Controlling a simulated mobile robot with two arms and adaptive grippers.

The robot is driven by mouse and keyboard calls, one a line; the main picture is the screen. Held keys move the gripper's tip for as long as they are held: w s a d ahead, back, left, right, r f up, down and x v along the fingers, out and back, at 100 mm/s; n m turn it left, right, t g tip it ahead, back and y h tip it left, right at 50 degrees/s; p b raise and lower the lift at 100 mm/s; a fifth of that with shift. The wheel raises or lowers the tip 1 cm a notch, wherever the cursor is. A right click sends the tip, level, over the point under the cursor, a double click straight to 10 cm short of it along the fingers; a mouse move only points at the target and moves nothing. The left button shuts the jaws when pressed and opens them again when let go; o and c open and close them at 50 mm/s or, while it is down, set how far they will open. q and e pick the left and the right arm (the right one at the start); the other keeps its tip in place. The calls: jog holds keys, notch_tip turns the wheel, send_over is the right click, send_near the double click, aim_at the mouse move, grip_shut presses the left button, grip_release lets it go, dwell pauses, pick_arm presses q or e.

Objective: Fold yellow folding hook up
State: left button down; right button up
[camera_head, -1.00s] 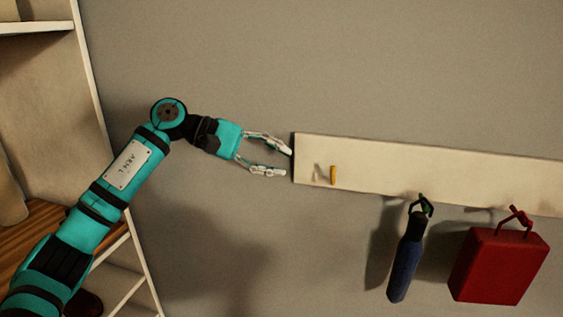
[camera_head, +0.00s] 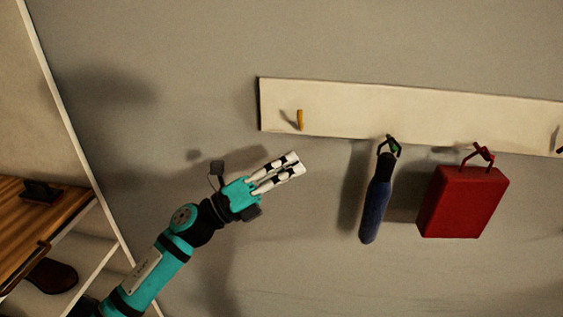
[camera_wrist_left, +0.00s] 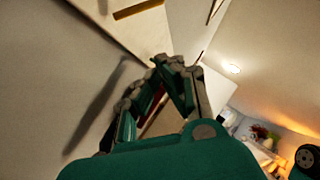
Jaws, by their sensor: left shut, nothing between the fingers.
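The yellow folding hook (camera_head: 299,120) is on the left end of the white wall board (camera_head: 340,108) in the head view. It stands out from the board near its lower edge. It also shows in the left wrist view (camera_wrist_left: 137,9) at the top. My left gripper (camera_head: 298,162) is shut and empty, below the hook and apart from it, with its fingers pointing right and slightly up. In the left wrist view the fingertips (camera_wrist_left: 176,66) come together below the hook. My right gripper is in neither view.
A blue bottle (camera_head: 376,205) hangs from a green hook (camera_head: 390,143), and a red case (camera_head: 462,201) hangs from a red hook (camera_head: 482,152), both right of my gripper. A shelf unit with a wooden surface (camera_head: 30,225) stands at the left.

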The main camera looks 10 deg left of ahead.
aim_at(300, 129)
pick_arm(q)
jog(key=w+d+r+p, duration=0.2)
jog(key=w+r+p, duration=0.1)
jog(key=w+r, duration=0.1)
jog(key=shift+w+p, duration=0.3)
jog(key=shift+r, duration=0.1)
jog(key=n+p, duration=0.1)
jog(key=p, duration=0.1)
jog(key=r+y+p, duration=0.1)
jog(key=p, duration=0.1)
jog(key=shift+w+a+r+n+t, duration=0.2)
jog(key=shift+a+n+t, duration=0.1)
jog(key=shift+a+n, duration=0.1)
jog(key=shift+w+r, duration=0.1)
